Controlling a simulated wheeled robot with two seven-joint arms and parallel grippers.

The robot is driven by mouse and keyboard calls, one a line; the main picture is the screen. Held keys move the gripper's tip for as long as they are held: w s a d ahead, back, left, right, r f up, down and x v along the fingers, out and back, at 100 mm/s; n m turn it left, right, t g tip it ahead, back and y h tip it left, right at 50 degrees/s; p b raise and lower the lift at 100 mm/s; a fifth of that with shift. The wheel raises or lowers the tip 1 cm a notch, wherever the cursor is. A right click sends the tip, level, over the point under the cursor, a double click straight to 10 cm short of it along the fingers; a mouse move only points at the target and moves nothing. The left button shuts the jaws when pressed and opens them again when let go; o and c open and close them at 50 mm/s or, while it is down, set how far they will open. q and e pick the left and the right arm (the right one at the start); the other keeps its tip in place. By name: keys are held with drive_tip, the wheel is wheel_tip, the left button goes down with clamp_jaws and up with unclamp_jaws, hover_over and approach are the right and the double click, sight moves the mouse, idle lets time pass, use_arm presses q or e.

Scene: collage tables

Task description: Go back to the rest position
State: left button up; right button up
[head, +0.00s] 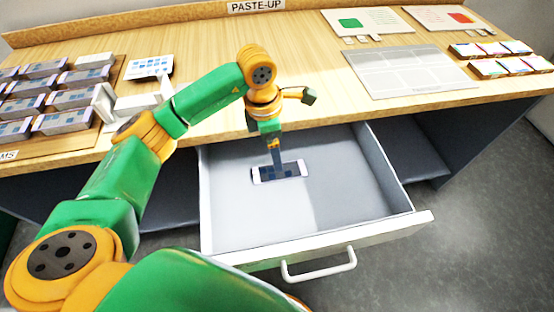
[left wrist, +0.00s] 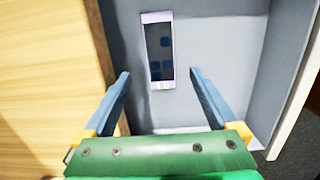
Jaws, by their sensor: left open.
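My left gripper (left wrist: 160,95) is open and empty in the left wrist view, with its two blue-grey fingers spread apart. In the head view it (head: 276,163) points down into the open drawer (head: 310,218), under my green and orange arm. A phone with a dark screen and pale frame (head: 262,176) lies on the drawer floor by the fingers. The left wrist view shows the phone (left wrist: 159,50) beyond the fingertips, not between them. My right gripper is not in view.
The wooden table (head: 225,46) has a "PASTE-UP" label at the back. A grey layout sheet (head: 410,72) and stacked cards (head: 511,66) lie at the right. Trays of small blocks (head: 62,100) stand at the left. The drawer's white handle (head: 318,273) sticks out in front.

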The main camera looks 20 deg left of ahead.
use_arm(q)
drive_tip(key=r, duration=0.4)
drive_tip(key=shift+s+a+r, duration=0.15)
drive_tip(key=shift+a+r, duration=0.05)
